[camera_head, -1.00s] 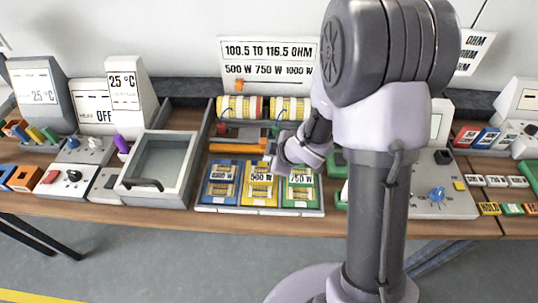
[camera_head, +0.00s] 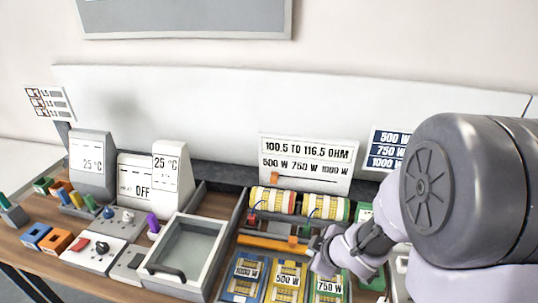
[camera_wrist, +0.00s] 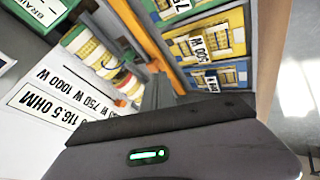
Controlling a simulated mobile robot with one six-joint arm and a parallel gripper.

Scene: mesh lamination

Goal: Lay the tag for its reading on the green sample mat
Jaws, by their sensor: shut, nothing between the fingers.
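The green sample mat (camera_head: 322,297) is the right one of the row of coloured mats in the head view, partly hidden by my arm and cut by the lower edge. A white tag reading 750 W (camera_head: 329,286) lies on it. The yellow mat (camera_head: 274,293) bears a 500 W tag (camera_head: 287,280), and the blue mat (camera_head: 236,289) a 1000 W tag (camera_head: 248,271). In the wrist view, the green mat (camera_wrist: 163,17) is at the top, its tag partly cut off. My gripper (camera_wrist: 158,90) is shut and empty, above the rack beside the mats.
Two striped rolls (camera_head: 272,201) stand behind an orange bar (camera_head: 265,243). A grey-framed tray (camera_head: 220,251) with a black handle is left of the mats. A board (camera_head: 308,160) reads 100.5 to 116.5 ohm. Several instruments and coloured blocks fill the bench's left side.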

